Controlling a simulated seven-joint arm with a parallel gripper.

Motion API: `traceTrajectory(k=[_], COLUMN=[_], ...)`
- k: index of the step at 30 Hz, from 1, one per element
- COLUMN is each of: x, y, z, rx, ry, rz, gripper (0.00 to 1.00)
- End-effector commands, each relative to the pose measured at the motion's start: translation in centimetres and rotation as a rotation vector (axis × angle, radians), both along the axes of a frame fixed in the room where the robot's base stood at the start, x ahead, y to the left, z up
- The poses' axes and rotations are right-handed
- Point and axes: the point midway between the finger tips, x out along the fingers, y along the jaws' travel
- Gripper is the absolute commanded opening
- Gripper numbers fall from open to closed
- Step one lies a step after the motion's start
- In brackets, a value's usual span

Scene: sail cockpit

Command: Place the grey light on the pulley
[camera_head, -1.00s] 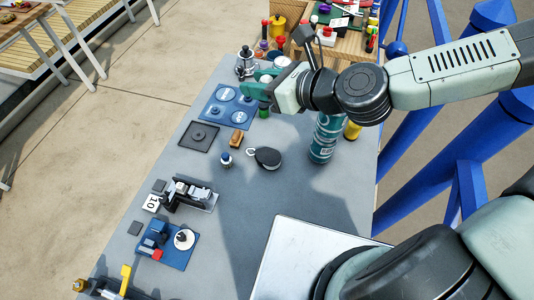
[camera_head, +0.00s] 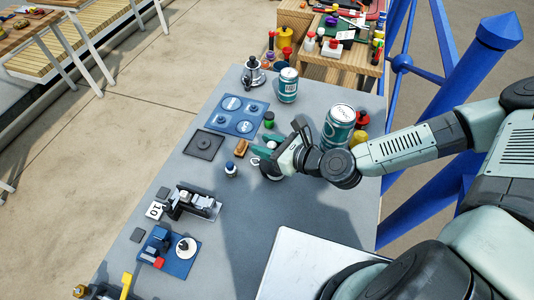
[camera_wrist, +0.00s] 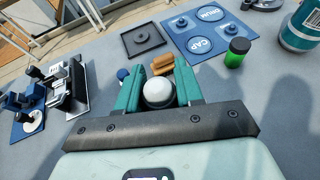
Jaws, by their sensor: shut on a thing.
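My gripper (camera_head: 262,153) is low over the middle of the table, with its teal fingers closed on the grey light. In the wrist view the light (camera_wrist: 158,92) shows as a pale rounded dome with a dark lower part between the fingers. The pulley (camera_head: 269,176), a black rounded body with a pale ring at its left end, lies on the table under my gripper and is partly hidden by it. I cannot tell whether the light touches the pulley. In the wrist view the pulley is mostly hidden behind the light and fingers.
A small blue and white piece (camera_head: 231,170) and a brown block (camera_head: 241,147) stand close left of my gripper. A teal can (camera_head: 338,126) stands right, near the arm.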

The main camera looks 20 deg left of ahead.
Motion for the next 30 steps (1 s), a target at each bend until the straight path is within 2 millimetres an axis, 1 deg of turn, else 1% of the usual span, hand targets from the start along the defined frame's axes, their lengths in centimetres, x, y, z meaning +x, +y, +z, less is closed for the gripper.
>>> traceTrajectory(k=[3, 7, 9, 20, 21, 25, 30], x=[-0.1, 0.0, -0.1, 0.0, 0.0, 0.0, 0.0], y=[0.0, 0.0, 0.0, 0.0, 0.0, 0.0, 0.0], z=[-1.7, -3.3, -3.6, -4.0, -3.9, -3.9, -3.9], rx=[-0.001, -0.001, 0.000, 0.001, 0.000, 0.000, -0.001], ry=[0.002, 0.001, 0.000, 0.002, 0.001, 0.000, 0.001], rz=[0.001, 0.000, 0.001, -0.001, 0.000, 0.001, 0.001], gripper=[0.06, 0.06, 0.06, 0.06, 0.42, 0.62, 0.62])
